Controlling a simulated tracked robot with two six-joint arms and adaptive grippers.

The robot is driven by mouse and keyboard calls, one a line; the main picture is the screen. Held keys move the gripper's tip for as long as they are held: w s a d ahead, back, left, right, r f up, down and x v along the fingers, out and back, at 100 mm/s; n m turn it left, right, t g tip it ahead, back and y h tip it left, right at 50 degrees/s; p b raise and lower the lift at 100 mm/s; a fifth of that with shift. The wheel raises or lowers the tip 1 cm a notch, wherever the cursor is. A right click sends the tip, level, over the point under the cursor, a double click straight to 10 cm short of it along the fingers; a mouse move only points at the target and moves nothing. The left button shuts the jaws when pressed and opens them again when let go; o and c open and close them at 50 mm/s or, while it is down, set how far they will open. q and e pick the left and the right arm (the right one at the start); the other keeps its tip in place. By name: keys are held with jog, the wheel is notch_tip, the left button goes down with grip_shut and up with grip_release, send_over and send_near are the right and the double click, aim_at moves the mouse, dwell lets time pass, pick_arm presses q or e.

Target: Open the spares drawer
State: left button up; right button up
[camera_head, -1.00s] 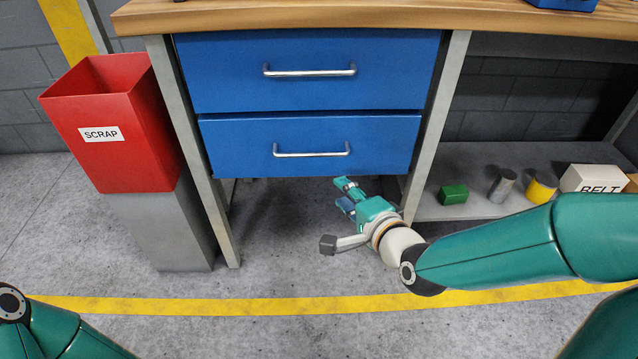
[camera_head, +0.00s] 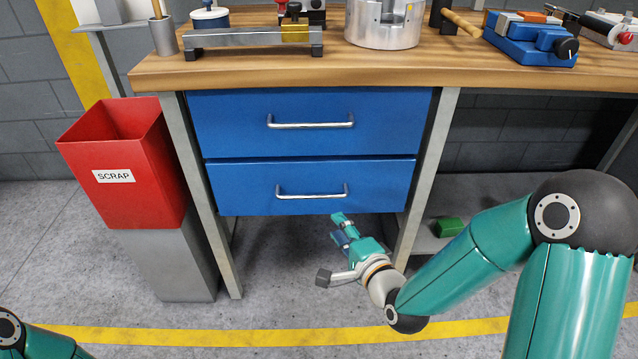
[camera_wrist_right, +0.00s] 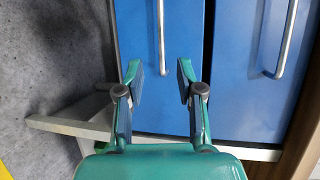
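Two blue drawers sit under the bench, both shut, with no label that I can read to tell which is the spares drawer. The upper drawer (camera_head: 240,143) has a bar handle (camera_head: 311,122), and the lower drawer (camera_head: 240,178) has a bar handle (camera_head: 311,192). My right gripper (camera_head: 340,228) is in front of and below the lower drawer, right of its handle's middle. In the right wrist view the right gripper (camera_wrist_right: 160,82) is open and empty, its fingers pointing at the lower handle (camera_wrist_right: 161,35), apart from it. My left gripper is out of view.
A red scrap bin (camera_head: 115,180) on a grey stand is left of the bench. A green block (camera_head: 448,227) lies on the low shelf at right. The bench top (camera_head: 345,68) holds a vise (camera_head: 530,40), a metal cylinder (camera_head: 384,25) and tools. The floor before the drawers is clear.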

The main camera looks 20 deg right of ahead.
aim_at(314, 196)
jog(key=b+x, duration=0.2)
jog(key=x, duration=1.2)
jog(key=shift+r, duration=0.1)
grip_shut()
